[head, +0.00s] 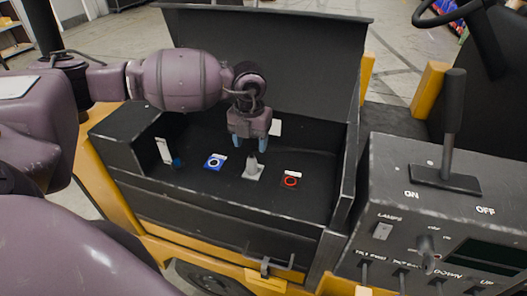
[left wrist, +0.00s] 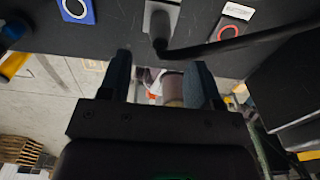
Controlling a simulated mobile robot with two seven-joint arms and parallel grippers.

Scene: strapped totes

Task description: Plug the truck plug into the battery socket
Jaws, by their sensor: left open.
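A grey plug (head: 253,164) stands on a pale plate on the floor of the open black battery box. In the left wrist view the plug (left wrist: 160,20) has a black cable leading off to the right. A blue-ringed socket (head: 214,162) lies left of it and a red-ringed socket (head: 290,181) right of it; I cannot tell which is the battery socket. Both rings show in the left wrist view, blue (left wrist: 75,9) and red (left wrist: 228,30). My left gripper (head: 250,144) is open, fingers down, just above the plug and apparently not around it. My right gripper is not in view.
The box's raised black lid (head: 270,55) stands behind my left arm, and its walls (head: 345,185) enclose the work area. A white tag (head: 164,150) stands at the left inside. A control panel (head: 430,215) with a lever (head: 453,115) is at the right.

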